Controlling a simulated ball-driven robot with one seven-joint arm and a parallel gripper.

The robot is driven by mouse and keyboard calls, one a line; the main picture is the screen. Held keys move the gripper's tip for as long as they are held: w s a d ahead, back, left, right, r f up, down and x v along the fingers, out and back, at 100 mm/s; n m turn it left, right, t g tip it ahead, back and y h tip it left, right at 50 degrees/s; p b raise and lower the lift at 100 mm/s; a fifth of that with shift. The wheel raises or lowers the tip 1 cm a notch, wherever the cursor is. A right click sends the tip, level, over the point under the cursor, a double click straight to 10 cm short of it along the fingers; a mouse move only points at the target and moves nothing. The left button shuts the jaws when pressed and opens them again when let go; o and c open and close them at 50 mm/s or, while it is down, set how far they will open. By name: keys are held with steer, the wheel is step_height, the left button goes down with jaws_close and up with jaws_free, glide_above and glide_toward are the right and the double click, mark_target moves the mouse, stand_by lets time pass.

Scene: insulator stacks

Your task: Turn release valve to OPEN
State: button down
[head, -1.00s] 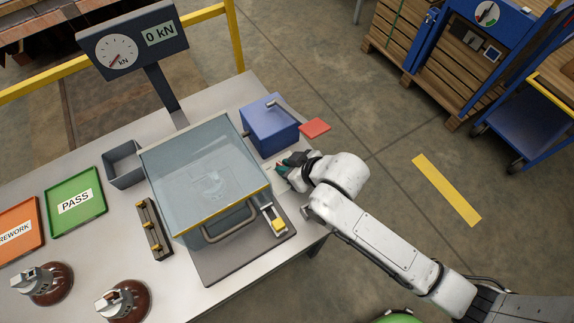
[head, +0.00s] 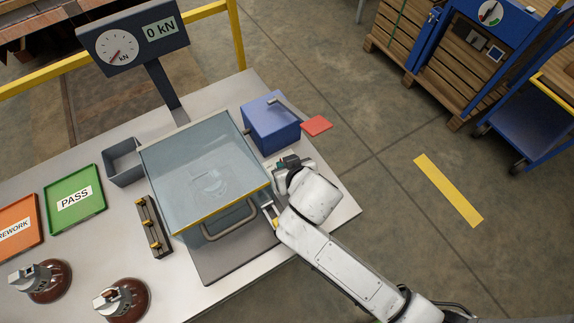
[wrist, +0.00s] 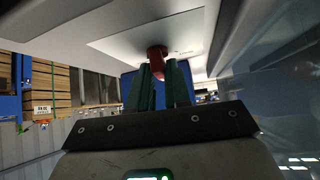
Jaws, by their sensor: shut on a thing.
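My gripper (head: 284,162) is at the right side of the bench, just in front of the blue box (head: 270,127). In the wrist view its two dark green fingers (wrist: 158,76) are closed around a red-brown knob, the release valve (wrist: 157,53). The knob stands out from a pale plate (wrist: 130,40) with small marks that are too small to read. The valve is hidden behind my gripper in the head view. Whether it points to OPEN cannot be told.
A clear-topped chamber (head: 205,165) with a handle stands left of my gripper. A gauge display (head: 135,38) reads 0 kN. A green PASS tray (head: 92,208), an orange REWORK tray (head: 20,215) and two brown insulators (head: 125,300) are further left. A red pad (head: 316,125) juts past the blue box.

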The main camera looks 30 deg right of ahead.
stand_by(0.4)
steer(key=c, duration=1.2)
jaws_free()
steer(key=shift+o, duration=0.2)
steer(key=v, duration=1)
steer(key=shift+s+r, duration=0.3)
steer(key=shift+a, duration=0.15)
